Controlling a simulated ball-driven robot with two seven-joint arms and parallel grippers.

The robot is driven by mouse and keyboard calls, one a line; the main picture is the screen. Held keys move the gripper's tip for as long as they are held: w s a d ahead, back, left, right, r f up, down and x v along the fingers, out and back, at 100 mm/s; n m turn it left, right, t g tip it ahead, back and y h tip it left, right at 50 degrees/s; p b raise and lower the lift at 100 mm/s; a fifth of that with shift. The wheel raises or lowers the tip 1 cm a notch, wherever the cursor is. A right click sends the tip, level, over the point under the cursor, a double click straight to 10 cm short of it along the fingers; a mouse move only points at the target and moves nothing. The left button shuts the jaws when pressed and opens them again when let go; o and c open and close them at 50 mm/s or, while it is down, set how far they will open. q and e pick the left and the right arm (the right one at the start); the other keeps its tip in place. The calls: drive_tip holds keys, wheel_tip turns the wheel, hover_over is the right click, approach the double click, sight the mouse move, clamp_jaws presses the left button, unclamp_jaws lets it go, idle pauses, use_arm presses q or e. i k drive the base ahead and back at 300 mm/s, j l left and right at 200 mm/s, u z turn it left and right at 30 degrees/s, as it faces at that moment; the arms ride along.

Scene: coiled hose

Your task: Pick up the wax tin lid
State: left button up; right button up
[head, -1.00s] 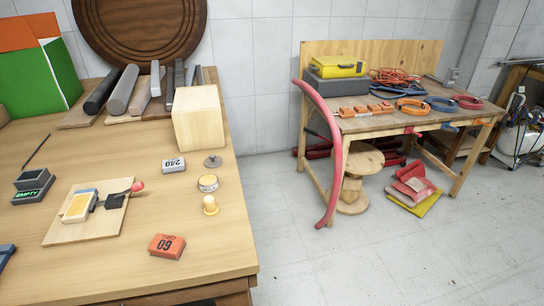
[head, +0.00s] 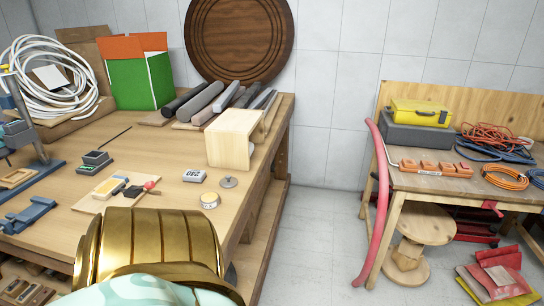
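A small round grey lid with a knob (head: 228,182) lies flat on the wooden bench (head: 140,150), near its right edge; I take it to be the wax tin lid. The round wax tin (head: 210,200) with a pale label stands just in front of it, apart from it. A gold and pale green arm part of mine fills the bottom of the head view, nearer to me than the tin. Neither gripper shows, so I cannot see what they hold.
A pale wooden box (head: 232,138) stands behind the lid. A grey block marked 240 (head: 194,175) lies to its left. A board with a brush (head: 110,190) lies further left. Open floor separates the bench from a second table (head: 440,184).

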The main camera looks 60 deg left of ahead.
sight(229, 182)
drive_tip(key=i+l+u, duration=0.1)
drive_tip(key=i+u, duration=0.3)
drive_tip(key=i+l+u, duration=0.2)
drive_tip(key=i+u, duration=0.35)
drive_tip(key=u, duration=0.25)
drive_tip(key=i+u, duration=0.2)
drive_tip(key=u, duration=0.25)
drive_tip(key=i+u, duration=0.15)
drive_tip(key=u, duration=0.25)
drive_tip(key=i+l+u, duration=0.15)
drive_tip(key=u, duration=0.25)
drive_tip(key=i+l+u, duration=0.15)
drive_tip(key=u, duration=0.3)
